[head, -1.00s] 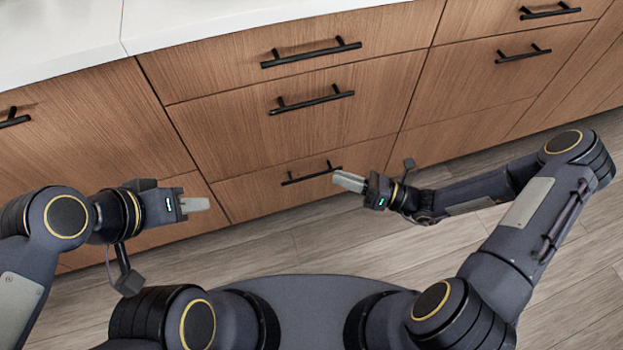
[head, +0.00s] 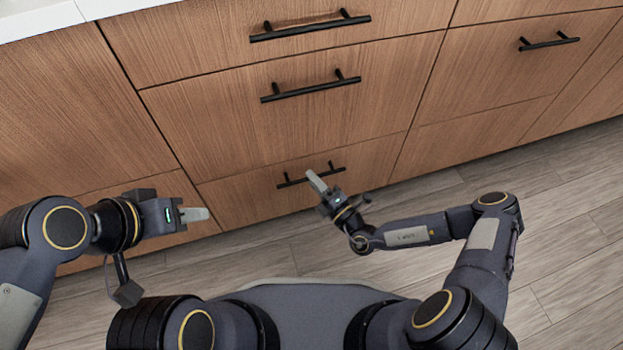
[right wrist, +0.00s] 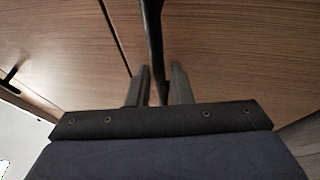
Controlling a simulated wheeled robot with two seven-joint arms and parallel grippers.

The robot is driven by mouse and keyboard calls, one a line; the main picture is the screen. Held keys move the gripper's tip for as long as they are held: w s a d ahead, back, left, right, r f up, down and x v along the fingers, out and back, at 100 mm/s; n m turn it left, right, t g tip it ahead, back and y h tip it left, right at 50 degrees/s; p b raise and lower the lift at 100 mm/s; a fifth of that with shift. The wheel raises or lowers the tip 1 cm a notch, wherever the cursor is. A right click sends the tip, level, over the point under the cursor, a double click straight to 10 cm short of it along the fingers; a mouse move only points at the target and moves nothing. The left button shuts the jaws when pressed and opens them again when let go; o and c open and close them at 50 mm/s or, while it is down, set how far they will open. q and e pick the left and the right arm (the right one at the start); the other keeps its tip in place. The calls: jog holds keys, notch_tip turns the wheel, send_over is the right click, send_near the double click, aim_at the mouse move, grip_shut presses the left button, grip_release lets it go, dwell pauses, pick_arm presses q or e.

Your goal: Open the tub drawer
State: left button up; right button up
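The stack has a low drawer front (head: 245,196) with a black bar handle (head: 293,183); it looks shut. I cannot tell by label which drawer is the tub drawer. My right gripper (head: 316,182) is at this low handle, its fingers pointing at the drawer front. In the right wrist view the dark handle bar (right wrist: 153,35) runs between the two fingers of the right gripper (right wrist: 159,72). The fingers look apart, with gaps beside the bar. My left gripper (head: 205,214) is held out to the left, away from the handle; its finger gap cannot be made out.
Above are a middle drawer (head: 215,110) and a top drawer (head: 180,40) with black handles, both shut. More wooden fronts (head: 500,75) stand to the right. A white countertop (head: 35,18) is at upper left. The wood-plank floor (head: 560,235) is clear at right.

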jog(key=shift+w+a+r, duration=0.1)
jog(key=shift+w+a, duration=0.25)
jog(key=shift+w, duration=0.05)
jog(key=shift+c, duration=0.2)
grip_shut()
